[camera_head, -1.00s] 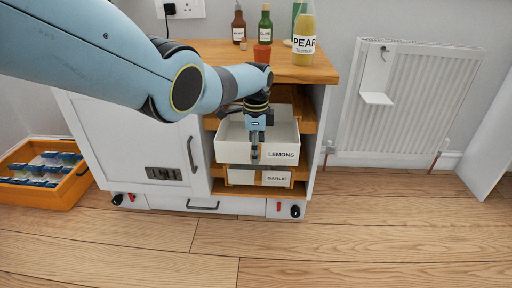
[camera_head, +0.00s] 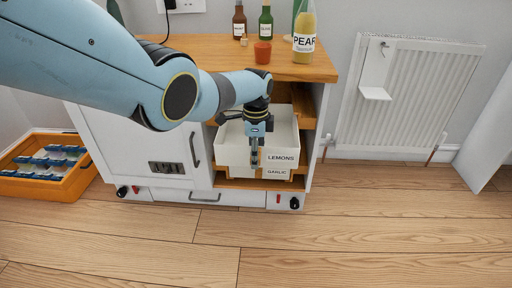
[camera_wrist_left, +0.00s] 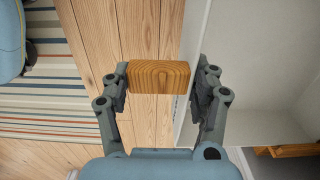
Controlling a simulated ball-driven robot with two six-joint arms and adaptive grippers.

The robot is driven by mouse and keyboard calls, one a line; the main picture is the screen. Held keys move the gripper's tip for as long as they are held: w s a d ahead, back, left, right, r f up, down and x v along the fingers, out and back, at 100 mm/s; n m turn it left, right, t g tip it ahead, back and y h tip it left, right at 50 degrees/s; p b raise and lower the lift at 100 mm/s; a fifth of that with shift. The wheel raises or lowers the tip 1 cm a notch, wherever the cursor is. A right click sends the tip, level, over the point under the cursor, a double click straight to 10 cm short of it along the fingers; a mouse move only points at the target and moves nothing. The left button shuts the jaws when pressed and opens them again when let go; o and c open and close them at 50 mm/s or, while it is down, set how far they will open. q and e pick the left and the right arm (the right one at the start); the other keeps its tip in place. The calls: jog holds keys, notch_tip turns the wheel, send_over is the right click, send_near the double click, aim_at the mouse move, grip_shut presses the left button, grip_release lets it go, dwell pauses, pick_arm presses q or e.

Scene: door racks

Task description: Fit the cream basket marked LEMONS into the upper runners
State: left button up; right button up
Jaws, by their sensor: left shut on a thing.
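The cream LEMONS basket (camera_head: 236,157) is at the open right bay of the cabinet, its front standing out toward me. My left gripper (camera_head: 254,164) is at its front and shut on its wooden handle (camera_wrist_left: 158,77), beside the pale basket wall in the wrist view. A wooden upper runner (camera_head: 305,117) shows on the right of the bay, above the basket's front rim. I cannot tell whether the basket touches the runners. My arm and gripper hide part of the bay's left side. My right gripper is not in view.
The GARLIC basket (camera_head: 277,173) sits just below. Bottles and a terracotta pot (camera_head: 262,52) stand on the cabinet top (camera_head: 210,48). An orange crate (camera_head: 45,188) lies on the floor at left, a radiator (camera_head: 400,105) is at right. The floor in front is clear.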

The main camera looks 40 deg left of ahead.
pick_arm(q)
jog(key=shift+s+d+r+p, duration=0.1)
jog(key=shift+s+d+p, duration=0.25)
jog(key=shift+s+p, duration=0.3)
jog(key=shift+s+d+r+p, duration=0.1)
jog(key=shift+s+d+p, duration=0.3)
jog(key=shift+p, duration=0.3)
jog(key=s+p, duration=0.1)
jog(key=d+p, duration=0.1)
jog(key=s, duration=0.1)
jog(key=shift+s+d+f+p, duration=0.15)
jog(key=shift+s+d+p, duration=0.1)
jog(key=shift+s+p, duration=0.15)
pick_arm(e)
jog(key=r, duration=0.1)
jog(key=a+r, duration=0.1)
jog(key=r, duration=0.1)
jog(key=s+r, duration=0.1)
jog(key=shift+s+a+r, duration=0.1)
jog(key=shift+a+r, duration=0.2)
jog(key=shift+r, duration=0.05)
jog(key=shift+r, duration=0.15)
